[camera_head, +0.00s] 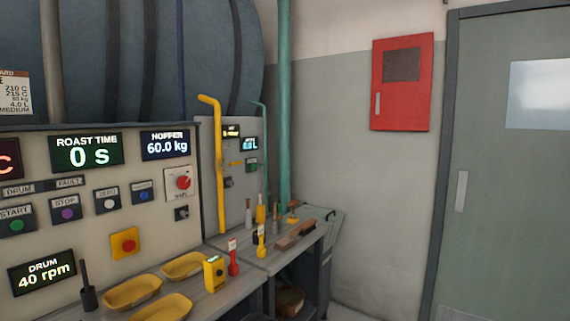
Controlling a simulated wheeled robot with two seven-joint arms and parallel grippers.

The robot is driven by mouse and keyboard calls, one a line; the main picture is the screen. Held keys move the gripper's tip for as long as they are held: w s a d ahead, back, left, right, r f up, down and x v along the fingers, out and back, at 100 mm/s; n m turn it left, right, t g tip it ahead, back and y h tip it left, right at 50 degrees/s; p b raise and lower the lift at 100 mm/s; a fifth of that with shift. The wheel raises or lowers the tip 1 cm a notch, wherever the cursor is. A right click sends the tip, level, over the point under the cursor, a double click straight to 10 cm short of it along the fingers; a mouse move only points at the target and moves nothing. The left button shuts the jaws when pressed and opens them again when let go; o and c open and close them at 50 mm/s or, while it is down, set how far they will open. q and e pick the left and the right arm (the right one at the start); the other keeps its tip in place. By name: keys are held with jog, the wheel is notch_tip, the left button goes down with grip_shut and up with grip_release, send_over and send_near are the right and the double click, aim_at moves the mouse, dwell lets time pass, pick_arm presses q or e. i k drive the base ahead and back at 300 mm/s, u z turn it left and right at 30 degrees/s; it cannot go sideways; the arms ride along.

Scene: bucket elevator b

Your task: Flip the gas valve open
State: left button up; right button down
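A yellow pipe (220,170) runs up the left side of a grey side panel (238,208) and bends left at its top. Neither of my grippers shows in the head view.
The control panel (100,230) with displays and buttons fills the left. A bench (235,290) below holds yellow trays (132,291), a yellow handheld device (214,272) and several small tools. A red wall cabinet (402,82) and a grey door (520,190) are at right.

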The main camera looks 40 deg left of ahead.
aim_at(229, 164)
jog(key=z, duration=0.1)
jog(key=i, duration=0.9)
jog(key=u, duration=0.65)
jog(key=i, duration=0.7)
jog(key=u, duration=1.15)
jog(key=i, duration=0.3)
jog(key=u, duration=0.3)
jog(key=k, duration=1.3)
jog(key=z, duration=0.4)
jog(key=i, duration=0.6)
jog(key=z, duration=0.25)
